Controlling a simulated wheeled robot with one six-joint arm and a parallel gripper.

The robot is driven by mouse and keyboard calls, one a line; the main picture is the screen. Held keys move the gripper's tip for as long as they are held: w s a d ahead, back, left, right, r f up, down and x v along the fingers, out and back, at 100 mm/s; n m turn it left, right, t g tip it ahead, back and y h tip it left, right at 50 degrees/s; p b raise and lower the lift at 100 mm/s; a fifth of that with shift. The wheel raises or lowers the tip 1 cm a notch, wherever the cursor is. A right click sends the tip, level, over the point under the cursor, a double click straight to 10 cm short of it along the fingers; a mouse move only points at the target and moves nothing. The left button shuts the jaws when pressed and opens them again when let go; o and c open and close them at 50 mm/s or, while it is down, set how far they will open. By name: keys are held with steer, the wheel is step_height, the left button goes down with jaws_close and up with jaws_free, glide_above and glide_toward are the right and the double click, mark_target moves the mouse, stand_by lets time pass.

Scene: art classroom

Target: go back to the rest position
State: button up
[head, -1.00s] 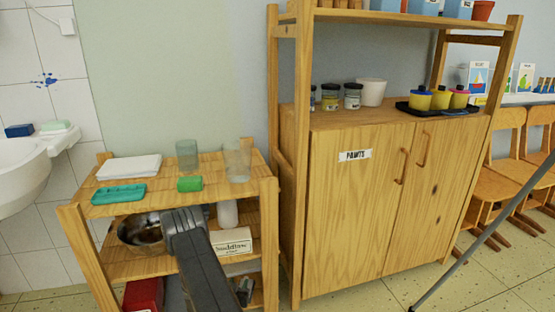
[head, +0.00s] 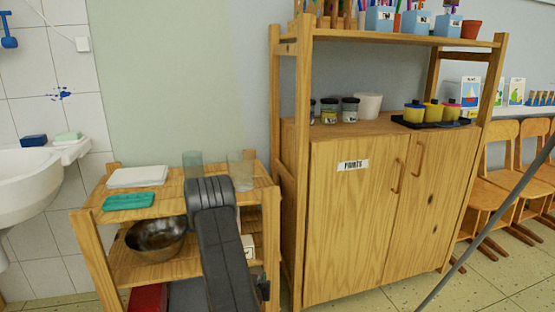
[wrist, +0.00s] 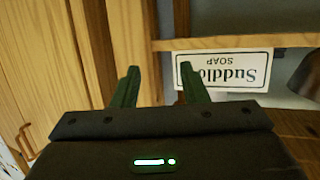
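My gripper (wrist: 161,88) shows in the wrist view with its two green fingers apart and nothing between them. The wrist picture is upside down. A white soap box (wrist: 225,72) is beyond the right finger, whose tip overlaps its edge in the picture; I cannot tell if they touch. In the head view my grey arm (head: 222,250) reaches across the front of the small wooden shelf unit (head: 90,250), and its gripper cannot be made out there. The soap box (head: 248,246) is mostly hidden behind the arm.
The shelf's top holds a white cloth (head: 138,177), a teal soap dish (head: 129,202) and two clear cups (head: 240,172). A metal bowl (head: 156,238) sits below. A paint cupboard (head: 365,220) stands close on the right, a sink (head: 30,185) on the left.

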steer(key=s+d+r, duration=0.3)
steer(key=d+r, duration=0.1)
steer(key=r, duration=0.3)
steer(key=shift+s+d+y, duration=0.15)
steer(key=shift+y, duration=0.15)
